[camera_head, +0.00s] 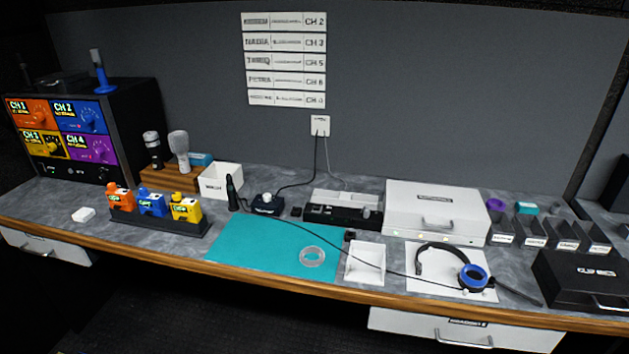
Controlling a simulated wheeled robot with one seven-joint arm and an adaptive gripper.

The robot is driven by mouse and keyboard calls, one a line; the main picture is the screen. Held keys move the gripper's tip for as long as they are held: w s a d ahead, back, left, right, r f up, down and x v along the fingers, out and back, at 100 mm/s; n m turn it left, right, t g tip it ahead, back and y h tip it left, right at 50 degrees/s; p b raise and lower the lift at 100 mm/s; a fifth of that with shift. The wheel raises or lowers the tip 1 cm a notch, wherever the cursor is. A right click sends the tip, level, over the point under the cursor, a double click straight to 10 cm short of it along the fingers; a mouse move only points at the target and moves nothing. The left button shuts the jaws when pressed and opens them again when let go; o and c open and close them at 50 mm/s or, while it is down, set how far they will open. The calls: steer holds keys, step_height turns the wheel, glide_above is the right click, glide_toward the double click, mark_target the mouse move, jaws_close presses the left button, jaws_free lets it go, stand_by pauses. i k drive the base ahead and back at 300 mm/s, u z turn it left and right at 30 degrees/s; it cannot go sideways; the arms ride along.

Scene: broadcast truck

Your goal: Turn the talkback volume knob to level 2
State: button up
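I cannot tell for certain which control is the talkback volume knob, since no level marks are readable from here. A low black unit with a white top (343,197) sits at the back middle of the counter, with a small pale knob-like part (366,212) at its right end. A small dark box (268,205) with a pale round top stands to its left, by a black cable. The rack at the far left has colored CH 1 to CH 4 panels with knobs, such as the blue CH 2 panel (82,117). My gripper is not in view.
A teal mat (262,246) with a clear ring (312,256) lies in front. A thin cable crosses above the mat and white tray (352,272) to the headset (473,277).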

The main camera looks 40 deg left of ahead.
mark_target(266, 198)
steer(key=u, duration=1.65)
steer(key=k, duration=0.5)
steer(key=u, duration=1.75)
steer(key=i, duration=1.2)
steer(key=z, duration=1.85)
